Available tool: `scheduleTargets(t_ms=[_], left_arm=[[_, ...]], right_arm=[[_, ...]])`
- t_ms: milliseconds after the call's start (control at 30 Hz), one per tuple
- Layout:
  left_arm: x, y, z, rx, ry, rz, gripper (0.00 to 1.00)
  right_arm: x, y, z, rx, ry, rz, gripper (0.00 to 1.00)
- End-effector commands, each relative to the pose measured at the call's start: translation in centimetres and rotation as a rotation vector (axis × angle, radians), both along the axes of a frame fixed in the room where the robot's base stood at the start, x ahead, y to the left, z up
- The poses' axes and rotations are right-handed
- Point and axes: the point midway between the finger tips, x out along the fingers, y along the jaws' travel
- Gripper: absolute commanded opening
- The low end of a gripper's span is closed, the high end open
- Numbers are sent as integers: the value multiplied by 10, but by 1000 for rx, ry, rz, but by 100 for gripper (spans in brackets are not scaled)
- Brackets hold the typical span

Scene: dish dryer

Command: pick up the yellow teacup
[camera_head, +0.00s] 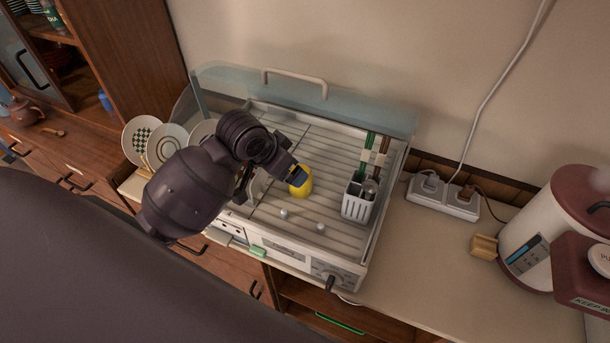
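The yellow teacup (302,186) is in the dish dryer, near the middle of its slatted rack. It looks upright; its upper left part is hidden behind my gripper. My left gripper (293,172) reaches over the rack from the left, its dark tip overlapping the cup's upper edge in the picture. I cannot tell whether it touches the cup. The wrist hides most of the fingers, so their opening does not show clearly. My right gripper is not in view.
The dish dryer (385,196) has its clear lid raised at the back. A white cutlery holder (356,205) with utensils stands right of the cup. Plates (142,137) stand at the left. A power strip (443,197) and a kettle-like appliance (545,225) are on the right counter.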

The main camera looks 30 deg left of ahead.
Motion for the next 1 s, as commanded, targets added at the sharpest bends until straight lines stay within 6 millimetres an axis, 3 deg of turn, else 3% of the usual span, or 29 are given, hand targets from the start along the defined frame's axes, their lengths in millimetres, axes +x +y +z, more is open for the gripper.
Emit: scheduleTargets(t_ms=[100,433,700,1000], left_arm=[[8,-3,-16,-1,2,1,94],[19,-9,-36,0,2,1,94],[34,-20,-66,-1,0,0,94],[39,-21,-74,1,-1,0,94]], right_arm=[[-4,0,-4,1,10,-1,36],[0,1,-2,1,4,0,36],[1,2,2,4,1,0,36],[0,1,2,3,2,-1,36]])
